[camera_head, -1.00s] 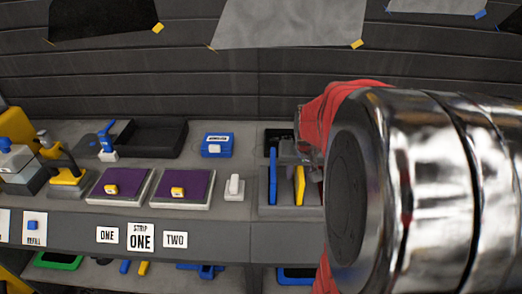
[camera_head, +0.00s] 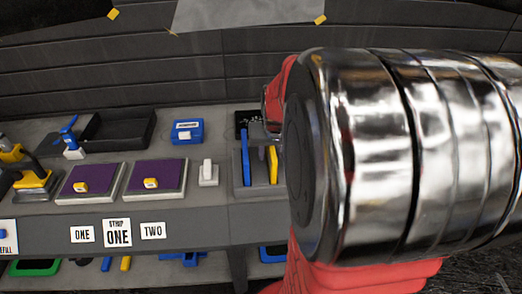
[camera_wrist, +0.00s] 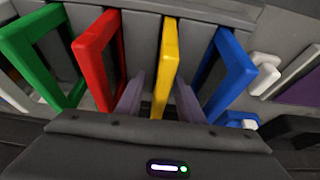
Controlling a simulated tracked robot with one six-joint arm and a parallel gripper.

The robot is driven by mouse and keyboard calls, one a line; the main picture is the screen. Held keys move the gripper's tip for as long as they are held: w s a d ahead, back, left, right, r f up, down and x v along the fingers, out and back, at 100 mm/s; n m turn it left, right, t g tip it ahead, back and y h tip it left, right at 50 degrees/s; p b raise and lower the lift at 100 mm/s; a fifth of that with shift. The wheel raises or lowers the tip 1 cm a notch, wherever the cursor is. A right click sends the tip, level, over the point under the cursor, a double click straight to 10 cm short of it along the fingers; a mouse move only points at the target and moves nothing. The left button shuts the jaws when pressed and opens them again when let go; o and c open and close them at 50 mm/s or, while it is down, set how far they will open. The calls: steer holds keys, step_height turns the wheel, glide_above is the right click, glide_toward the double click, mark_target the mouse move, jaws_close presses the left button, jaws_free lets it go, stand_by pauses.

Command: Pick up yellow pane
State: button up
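The yellow pane (camera_wrist: 168,60) stands upright in a grey rack (camera_wrist: 144,30), seen nearly edge-on in the wrist view. My gripper (camera_wrist: 160,82) is open, with one finger on each side of the yellow pane and gaps on both sides. In the head view the yellow pane (camera_head: 272,165) shows just left of my silver arm, which hides most of my gripper and part of the rack. A blue pane (camera_wrist: 232,72) stands to the right of the yellow one in the wrist view. A red pane (camera_wrist: 98,58) and a green pane (camera_wrist: 40,55) stand to the left.
Two purple-topped pads (camera_head: 92,180) (camera_head: 157,177) lie on the grey bench left of the rack. A small white block (camera_head: 208,174), a blue box (camera_head: 187,131) and a black tray (camera_head: 117,130) also stand there. A dark slatted wall rises behind the bench.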

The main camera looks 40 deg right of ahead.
steer(key=shift+f, duration=0.1)
steer(key=shift+c, duration=0.7)
jaws_close()
